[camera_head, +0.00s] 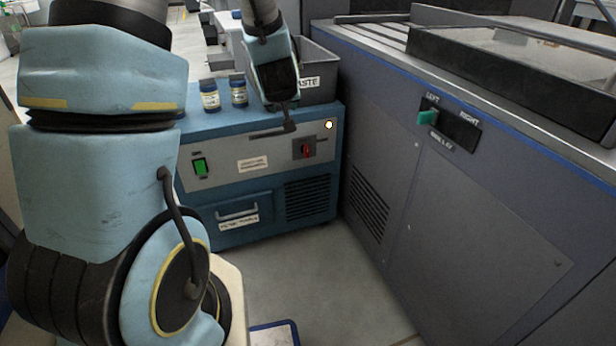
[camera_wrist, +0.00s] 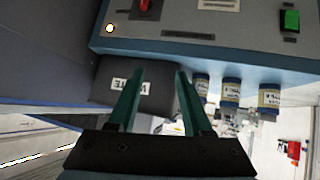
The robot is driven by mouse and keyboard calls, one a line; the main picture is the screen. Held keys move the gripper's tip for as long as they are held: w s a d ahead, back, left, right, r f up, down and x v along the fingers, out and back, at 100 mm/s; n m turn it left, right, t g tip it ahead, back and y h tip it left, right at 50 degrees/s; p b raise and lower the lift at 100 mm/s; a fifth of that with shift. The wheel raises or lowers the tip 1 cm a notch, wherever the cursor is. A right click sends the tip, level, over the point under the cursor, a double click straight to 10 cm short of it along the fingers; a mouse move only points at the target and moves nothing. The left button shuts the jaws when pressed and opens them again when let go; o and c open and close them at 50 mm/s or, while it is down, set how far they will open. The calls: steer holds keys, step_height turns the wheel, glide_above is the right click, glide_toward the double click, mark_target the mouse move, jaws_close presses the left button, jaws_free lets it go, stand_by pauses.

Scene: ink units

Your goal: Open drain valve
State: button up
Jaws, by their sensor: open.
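No part is readably labelled as a drain valve. A red rotary knob (camera_head: 306,149) on a dark plate sits at the right of the blue unit's (camera_head: 260,228) front panel. It shows partly at the top edge of the wrist view (camera_wrist: 145,5), which looks upside down. My gripper (camera_head: 288,118) is in front of the unit's upper edge, up and left of the knob and apart from it. In the wrist view, its two green fingers (camera_wrist: 158,80) are spread with nothing between them. The finger details are hard to make out in the head view.
The panel has a green switch (camera_head: 200,166), a lit lamp (camera_head: 329,125) and a dark slot (camera_head: 268,133). A drawer handle (camera_head: 237,214) is below. Jars (camera_head: 210,95) and a grey waste bin (camera_head: 320,72) stand on top. A large grey cabinet (camera_head: 470,190) with a green LEFT/RIGHT switch (camera_head: 427,118) bounds the right.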

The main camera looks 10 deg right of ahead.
steer(key=w+d+f+n+t+y+b, duration=0.1)
steer(key=w+d+f+t+b, duration=0.15)
steer(key=f+b, duration=0.4)
steer(key=w+d+f+t+b, duration=0.1)
steer(key=d+f+t+b, duration=0.1)
steer(key=d+f+b, duration=0.4)
steer(key=n+t+y+b, duration=0.1)
steer(key=t+y+b, duration=0.25)
steer(key=b, duration=0.55)
glide_toward(308, 152)
steer(key=w+b, duration=0.1)
steer(key=w, duration=0.2)
steer(key=w+a+b, duration=0.1)
steer(key=w, duration=0.1)
steer(key=w+b, duration=0.2)
steer(key=w, duration=0.1)
steer(key=shift+w+a, duration=0.2)
steer(key=shift+w, duration=0.15)
jaws_close()
